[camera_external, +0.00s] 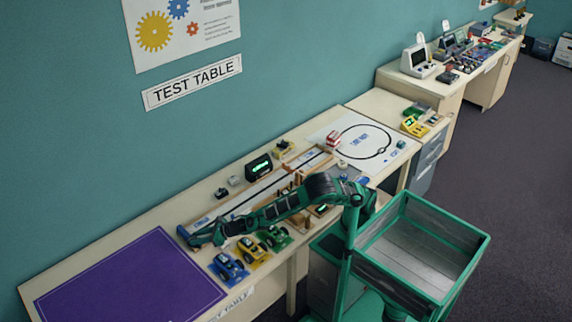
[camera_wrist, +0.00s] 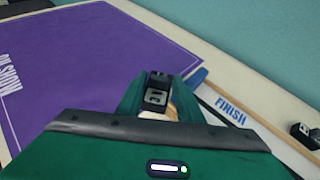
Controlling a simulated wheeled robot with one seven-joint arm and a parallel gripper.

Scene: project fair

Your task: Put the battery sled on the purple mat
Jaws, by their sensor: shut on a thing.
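The purple mat (camera_external: 130,280) lies flat at the near left end of the long table. It also fills the upper left of the wrist view (camera_wrist: 80,50), with white lettering along its edge. My gripper (camera_external: 192,240) is low over the table, just beyond the mat's right edge. In the wrist view, its green fingers are shut on a small black block with pale markings, which I take to be the battery sled (camera_wrist: 157,90).
A blue toy car (camera_external: 229,266), a yellow one (camera_external: 253,250) and a green one (camera_external: 274,237) stand along the table's front edge near my gripper. A track with a FINISH label (camera_wrist: 231,110) runs beside it. The mat is bare.

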